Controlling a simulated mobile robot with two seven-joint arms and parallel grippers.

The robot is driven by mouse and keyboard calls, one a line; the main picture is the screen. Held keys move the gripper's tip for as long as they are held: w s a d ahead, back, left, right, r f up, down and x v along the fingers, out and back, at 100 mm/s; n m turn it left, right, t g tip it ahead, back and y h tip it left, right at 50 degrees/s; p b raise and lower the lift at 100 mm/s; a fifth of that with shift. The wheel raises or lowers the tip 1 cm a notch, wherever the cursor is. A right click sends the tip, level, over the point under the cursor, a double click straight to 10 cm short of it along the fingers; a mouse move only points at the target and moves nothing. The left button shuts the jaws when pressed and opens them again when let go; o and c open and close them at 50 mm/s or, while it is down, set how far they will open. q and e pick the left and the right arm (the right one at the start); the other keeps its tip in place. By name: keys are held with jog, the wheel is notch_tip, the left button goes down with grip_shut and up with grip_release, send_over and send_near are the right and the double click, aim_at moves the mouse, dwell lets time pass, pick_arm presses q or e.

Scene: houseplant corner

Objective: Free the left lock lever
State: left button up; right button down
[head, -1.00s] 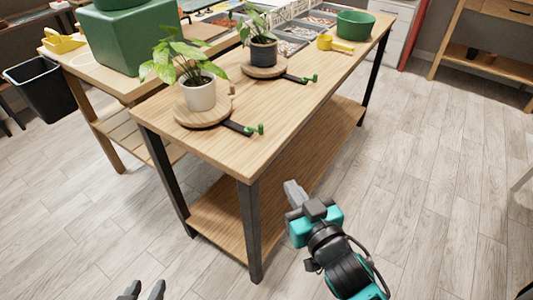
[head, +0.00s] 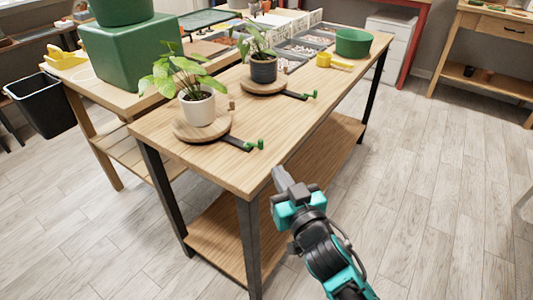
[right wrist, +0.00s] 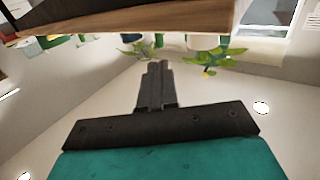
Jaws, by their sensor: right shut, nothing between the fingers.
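The left lock lever (head: 237,143) is a black bar with a green end. It sticks out to the right from the round wooden stand (head: 188,135) under the white-potted plant (head: 197,106). A similar lever (head: 295,95) with a green tip sticks out from the farther stand (head: 248,88) under the dark-potted plant (head: 263,69). My right gripper (head: 279,176) is shut and empty, by the table's near right edge, to the lower right of the left lever and apart from it. Its closed fingers also show in the right wrist view (right wrist: 155,85). My left gripper is not in view.
The wooden table (head: 310,120) has bare top between the levers and its right edge. A yellow scoop (head: 324,60) and a green bowl (head: 352,44) stand at its far end. A green planter (head: 135,48) is at the left. Open floor lies to the right.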

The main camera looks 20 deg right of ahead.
aim_at(268, 163)
jog(key=w, duration=0.8)
jog(key=shift+w+a+b, duration=0.2)
jog(key=shift+b, duration=0.15)
jog(key=shift+d+y+p, duration=0.25)
jog(key=shift+y+p, duration=0.05)
jog(key=shift+p, duration=0.15)
jog(key=shift+n+y, duration=0.3)
jog(key=shift+n, duration=0.1)
